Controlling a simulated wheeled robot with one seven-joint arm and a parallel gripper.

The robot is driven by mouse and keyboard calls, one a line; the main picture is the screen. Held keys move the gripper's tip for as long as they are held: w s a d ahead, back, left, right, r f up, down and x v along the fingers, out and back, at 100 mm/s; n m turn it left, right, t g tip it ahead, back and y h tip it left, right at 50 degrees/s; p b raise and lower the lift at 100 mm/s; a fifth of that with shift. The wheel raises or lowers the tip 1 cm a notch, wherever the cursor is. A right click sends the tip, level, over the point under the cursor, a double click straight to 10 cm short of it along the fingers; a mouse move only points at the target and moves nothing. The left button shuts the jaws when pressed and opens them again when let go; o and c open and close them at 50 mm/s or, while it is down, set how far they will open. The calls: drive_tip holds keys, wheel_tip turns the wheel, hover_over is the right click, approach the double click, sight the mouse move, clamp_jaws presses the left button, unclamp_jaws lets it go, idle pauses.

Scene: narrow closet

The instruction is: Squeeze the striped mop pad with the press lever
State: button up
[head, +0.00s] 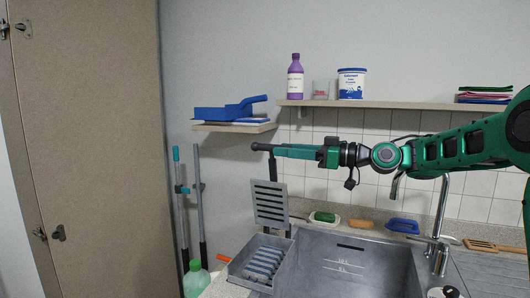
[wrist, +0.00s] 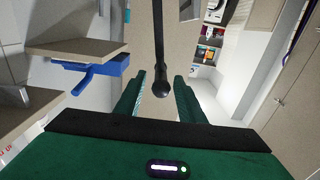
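The striped mop pad (head: 263,263) lies in the grey press box (head: 238,266) at the left end of the sink. The slotted press plate (head: 270,198) stands raised above it. The black press lever (head: 272,168) points up, ending in a round knob (head: 262,147). My gripper (head: 282,150) is level with the knob, coming from the right. In the wrist view the green fingers of my gripper (wrist: 160,78) are apart, with the lever's knob (wrist: 161,89) between them and a gap on each side. Touch is not visible. The pad is not identifiable in the wrist view.
A shelf (head: 420,105) with a purple bottle (head: 296,80) and a white tub (head: 351,84) runs above my arm. A small shelf (head: 233,128) holds a blue dustpan (head: 225,112). The sink (head: 350,268) has a tap (head: 440,215). A green bottle (head: 196,279) stands left of the press.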

sight(265, 148)
drive_tip(key=x, duration=0.7)
clamp_jaws()
